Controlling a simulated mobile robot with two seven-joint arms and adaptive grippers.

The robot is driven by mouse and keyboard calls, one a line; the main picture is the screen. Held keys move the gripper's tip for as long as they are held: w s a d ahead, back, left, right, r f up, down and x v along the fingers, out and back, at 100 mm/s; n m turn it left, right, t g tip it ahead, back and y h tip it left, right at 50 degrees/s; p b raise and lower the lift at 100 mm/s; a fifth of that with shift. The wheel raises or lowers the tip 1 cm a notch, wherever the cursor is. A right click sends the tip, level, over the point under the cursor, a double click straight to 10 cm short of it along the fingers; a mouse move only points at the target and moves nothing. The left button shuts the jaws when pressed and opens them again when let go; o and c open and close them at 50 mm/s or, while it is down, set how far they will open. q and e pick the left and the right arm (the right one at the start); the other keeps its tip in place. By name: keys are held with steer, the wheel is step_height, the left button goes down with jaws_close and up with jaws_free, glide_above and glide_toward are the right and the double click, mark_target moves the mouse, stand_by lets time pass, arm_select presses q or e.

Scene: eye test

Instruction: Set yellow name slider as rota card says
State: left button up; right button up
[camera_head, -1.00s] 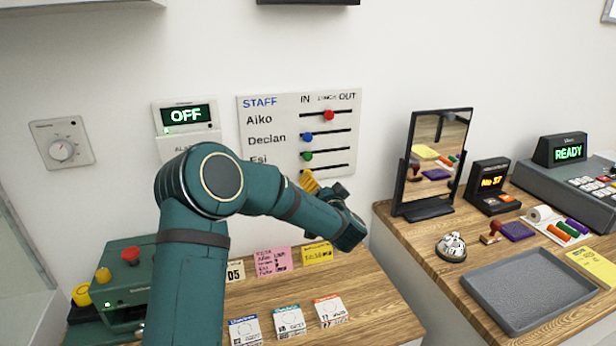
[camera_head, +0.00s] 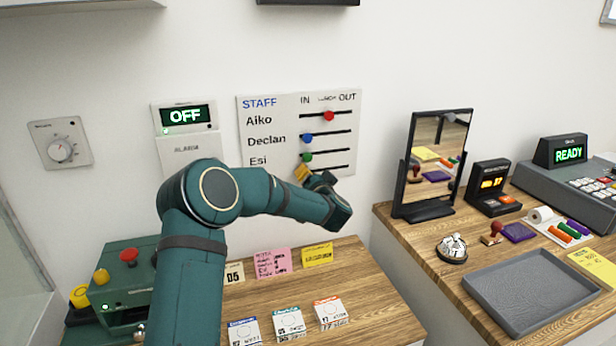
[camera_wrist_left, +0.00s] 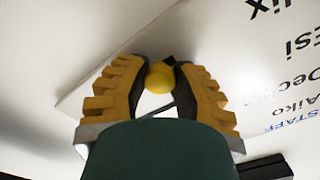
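The staff board (camera_head: 270,125) hangs on the wall with name rows and a scale from IN through LUNCH to OUT. The red slider (camera_head: 328,115) stands under LUNCH; the blue slider (camera_head: 307,138) and green slider (camera_head: 307,157) stand under IN. My left gripper (camera_head: 301,172) is at the row below Esi and hides it in the head view. In the left wrist view, the yellow knob (camera_wrist_left: 160,76) sits between my left fingertips (camera_wrist_left: 162,70), which look closed against both its sides. A pink card (camera_head: 272,263) with small name lines, hardly readable, stands on the desk. My right gripper is not in view.
A yellow note (camera_head: 317,255) and a "05" card (camera_head: 233,273) stand beside the pink card. Several small cards lie in front. A green machine (camera_head: 125,275) is at left. A mirror (camera_head: 437,160) and grey tray (camera_head: 532,290) are on the right counter.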

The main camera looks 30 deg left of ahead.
mark_target(323, 168)
arm_select(q)
jaws_close()
steer(key=w+d+p, duration=0.3)
steer(key=w, duration=0.1)
steer(key=shift+d+r, duration=0.25)
steer(key=shift+w+d+f, duration=0.1)
steer(key=shift+w+d, duration=0.1)
steer(key=shift+w, duration=0.1)
steer(key=o, duration=1)
jaws_free()
steer(key=shift+f, duration=0.1)
steer(key=v, duration=1.2)
steer(key=shift+s, duration=0.1)
